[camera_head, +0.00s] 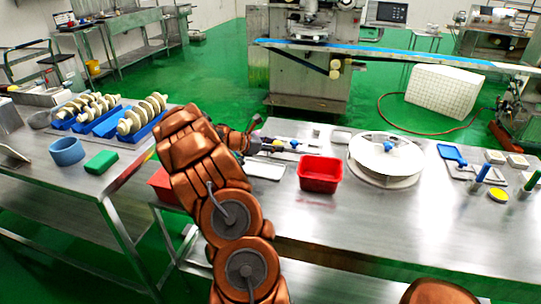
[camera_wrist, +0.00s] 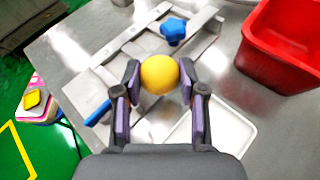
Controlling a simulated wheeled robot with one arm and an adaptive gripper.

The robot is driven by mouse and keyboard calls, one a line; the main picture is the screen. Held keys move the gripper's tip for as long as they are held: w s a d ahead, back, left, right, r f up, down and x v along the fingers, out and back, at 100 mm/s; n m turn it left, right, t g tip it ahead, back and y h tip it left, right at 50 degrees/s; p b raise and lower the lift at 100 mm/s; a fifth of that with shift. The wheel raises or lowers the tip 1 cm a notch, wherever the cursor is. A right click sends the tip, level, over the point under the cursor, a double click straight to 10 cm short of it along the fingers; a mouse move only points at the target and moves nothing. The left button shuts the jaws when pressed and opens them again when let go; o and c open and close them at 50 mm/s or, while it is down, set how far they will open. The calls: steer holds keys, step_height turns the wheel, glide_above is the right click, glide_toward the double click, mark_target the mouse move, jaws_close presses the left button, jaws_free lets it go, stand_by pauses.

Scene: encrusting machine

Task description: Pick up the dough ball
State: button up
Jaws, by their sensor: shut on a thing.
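The dough ball (camera_wrist: 159,74) is a smooth yellow-orange ball in the middle of the wrist view. My gripper (camera_wrist: 160,82) is shut on it, with one dark, purple-sided finger on each side of the ball. The ball appears held above the steel table (camera_wrist: 215,72), but its exact height is hard to tell. In the head view my arm hides most of the gripper and the ball cannot be made out clearly.
A metal fixture with a blue star knob (camera_wrist: 173,30) lies beyond the ball. A white tray (camera_wrist: 238,140) lies below right. A red bin (camera_head: 320,173) stands to its right, then a round white turntable (camera_head: 384,158). A second red bin (camera_head: 163,184) is left of my arm.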

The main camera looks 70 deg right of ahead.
steer(key=shift+w+d+r, duration=0.1)
steer(key=shift+w+d, duration=0.05)
steer(key=shift+d, duration=1.15)
steer(key=shift+w+d+r, duration=0.15)
steer(key=shift+d, duration=1.2)
steer(key=shift+w+d+r, duration=0.1)
steer(key=shift+w+d, duration=0.05)
steer(key=shift+d, duration=1.15)
